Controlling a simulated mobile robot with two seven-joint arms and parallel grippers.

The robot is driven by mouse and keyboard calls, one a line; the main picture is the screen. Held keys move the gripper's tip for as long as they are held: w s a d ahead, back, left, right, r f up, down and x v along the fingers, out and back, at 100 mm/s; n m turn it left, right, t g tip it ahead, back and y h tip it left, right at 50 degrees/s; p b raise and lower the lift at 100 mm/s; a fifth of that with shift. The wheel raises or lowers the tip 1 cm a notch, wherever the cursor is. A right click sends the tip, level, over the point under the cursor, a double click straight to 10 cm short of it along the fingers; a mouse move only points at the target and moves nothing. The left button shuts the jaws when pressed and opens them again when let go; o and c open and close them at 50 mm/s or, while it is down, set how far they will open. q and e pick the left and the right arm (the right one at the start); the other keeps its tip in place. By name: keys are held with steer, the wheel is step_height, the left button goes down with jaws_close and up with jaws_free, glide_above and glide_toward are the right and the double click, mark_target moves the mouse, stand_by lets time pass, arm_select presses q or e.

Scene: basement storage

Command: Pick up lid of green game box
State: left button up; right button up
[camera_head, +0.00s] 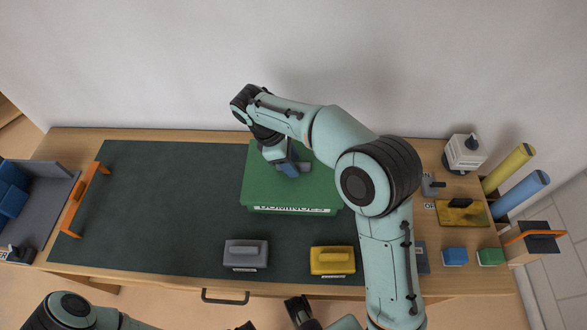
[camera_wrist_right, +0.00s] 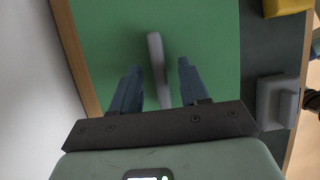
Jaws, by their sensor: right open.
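The green game box (camera_head: 258,190) stands at the back middle of the table, against the wall, with a lettered white label on its front. Its green lid top (camera_wrist_right: 110,25) fills much of the right wrist view. A thin grey handle (camera_wrist_right: 157,65) rises from the lid there. My right gripper (camera_head: 288,167) is over the box, pointing down. In the wrist view its two blue-grey fingers (camera_wrist_right: 158,88) are apart, one on each side of the handle, with gaps visible. My right arm hides the box's right part.
A grey handled block (camera_head: 246,254) and a yellow handled block (camera_head: 332,261) stand at the table's front. Blue and green blocks (camera_head: 490,257), a painted yellow piece (camera_head: 462,213) and a white box (camera_head: 464,154) are at right. The dark mat (camera_head: 165,205) is clear at left.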

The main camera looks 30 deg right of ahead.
arm_select(q)
steer(key=shift+r, duration=0.15)
arm_select(e)
steer(key=shift+f, duration=0.2)
jaws_close()
steer(key=shift+r, duration=0.15)
steer(key=shift+r, duration=0.3)
arm_select(q)
steer(key=w+r+p, duration=0.5)
steer(key=r+p, duration=0.5)
steer(key=r, duration=0.1)
steer(key=shift+w+r+t, duration=0.25)
steer(key=shift+r+t, duration=0.05)
steer(key=shift+t, duration=0.1)
arm_select(e)
step_height(320, 180, up, 26)
steer(key=shift+f, duration=0.15)
